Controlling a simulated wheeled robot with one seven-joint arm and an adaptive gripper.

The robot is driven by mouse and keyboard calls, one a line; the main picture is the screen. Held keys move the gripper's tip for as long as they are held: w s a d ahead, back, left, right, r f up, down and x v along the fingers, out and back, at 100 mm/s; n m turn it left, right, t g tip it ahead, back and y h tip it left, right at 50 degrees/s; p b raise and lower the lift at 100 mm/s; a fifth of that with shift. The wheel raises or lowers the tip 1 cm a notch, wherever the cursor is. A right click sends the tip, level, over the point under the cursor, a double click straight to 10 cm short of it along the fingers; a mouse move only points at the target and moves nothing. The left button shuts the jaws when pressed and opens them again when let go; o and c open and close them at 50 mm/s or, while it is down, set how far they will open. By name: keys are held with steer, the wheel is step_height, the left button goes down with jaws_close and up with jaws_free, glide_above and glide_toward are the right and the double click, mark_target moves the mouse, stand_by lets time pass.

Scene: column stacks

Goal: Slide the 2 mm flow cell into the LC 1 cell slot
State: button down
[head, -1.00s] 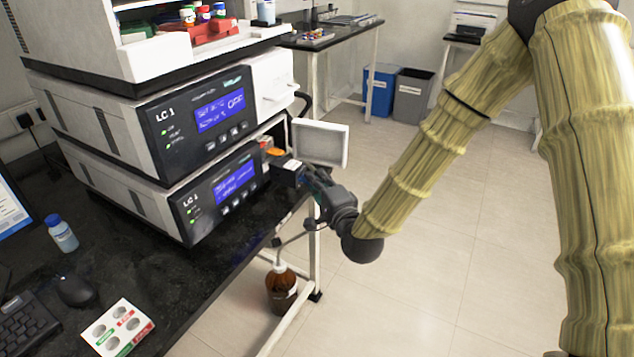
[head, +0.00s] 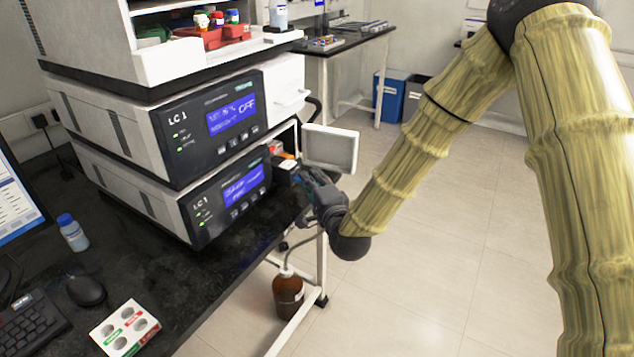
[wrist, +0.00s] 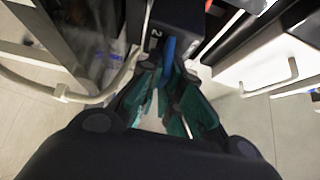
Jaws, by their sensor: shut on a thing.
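My gripper (head: 312,185) is shut on the 2 mm flow cell (head: 286,172), a small black block. In the wrist view the dark block (wrist: 180,22) shows beyond the fingers (wrist: 172,92), with a pale "2" on its face and a blue strip between the fingertips. The block is at the open bay at the right end of the lower LC 1 module (head: 222,205). The slot itself is hidden behind the block and gripper, so I cannot tell how far in the block is.
A white door panel (head: 330,148) stands open just right of the bay, close above my gripper. An orange part (head: 283,156) shows inside the bay. The black bench (head: 190,275) runs below; a brown bottle (head: 288,296) stands under its edge. Open floor lies to the right.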

mark_target(281, 171)
steer(key=shift+w+a, duration=0.95)
steer(key=shift+a, duration=0.4)
steer(key=shift+w+a, duration=0.95)
steer(key=shift+a, duration=0.35)
steer(key=shift+w+a, duration=0.95)
steer(key=shift+a, duration=0.4)
steer(key=shift+f, duration=0.15)
steer(key=c, duration=1.5)
jaws_free()
steer(key=shift+s, duration=0.1)
